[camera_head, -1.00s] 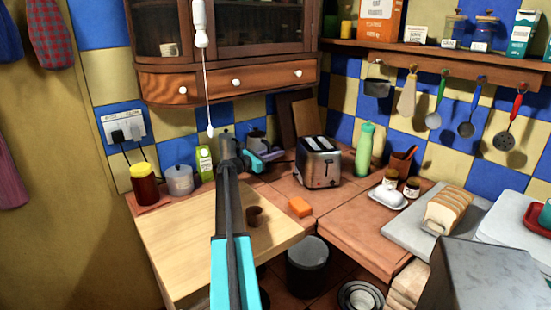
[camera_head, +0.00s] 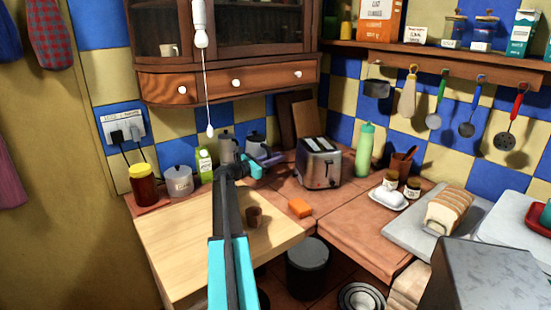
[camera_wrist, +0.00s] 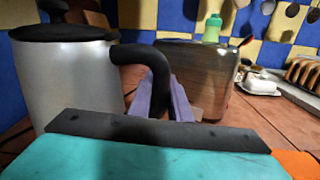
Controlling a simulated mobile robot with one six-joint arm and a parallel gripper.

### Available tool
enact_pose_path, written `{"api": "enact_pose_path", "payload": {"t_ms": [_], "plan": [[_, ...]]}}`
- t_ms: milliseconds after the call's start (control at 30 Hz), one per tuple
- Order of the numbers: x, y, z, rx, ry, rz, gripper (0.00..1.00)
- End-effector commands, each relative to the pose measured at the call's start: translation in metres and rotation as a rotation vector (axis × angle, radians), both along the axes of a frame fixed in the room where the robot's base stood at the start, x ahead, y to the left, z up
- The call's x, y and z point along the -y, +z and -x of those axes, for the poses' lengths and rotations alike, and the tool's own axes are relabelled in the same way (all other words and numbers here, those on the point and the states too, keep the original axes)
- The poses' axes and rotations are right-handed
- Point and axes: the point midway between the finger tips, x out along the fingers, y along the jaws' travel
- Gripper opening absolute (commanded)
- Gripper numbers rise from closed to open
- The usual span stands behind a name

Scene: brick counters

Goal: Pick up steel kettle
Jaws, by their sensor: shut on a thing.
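The steel kettle (camera_head: 256,140) stands at the back of the corner counter, left of the toaster. In the wrist view the kettle (camera_wrist: 75,80) fills the left side, with a grey metal body, black lid and curved black handle. My gripper (camera_head: 267,158) is in front of the kettle in the head view. In the wrist view its purple fingers (camera_wrist: 160,98) are shut on the lower part of the handle. The kettle looks upright; its base is hidden, so I cannot tell whether it touches the counter.
The toaster (camera_head: 319,162) stands close to the right, with a green bottle (camera_head: 365,150) beyond.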

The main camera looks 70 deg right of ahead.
Motion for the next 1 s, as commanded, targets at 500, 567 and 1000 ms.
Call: {"api": "enact_pose_path", "payload": {"t_ms": [500,567,1000], "plan": [[-0.034,0.005,0.014,0.001,0.000,0.004,0.00],[-0.038,0.005,0.015,0.001,0.000,0.004,0.00],[-0.064,0.008,0.026,0.001,-0.001,0.004,0.00]]}}
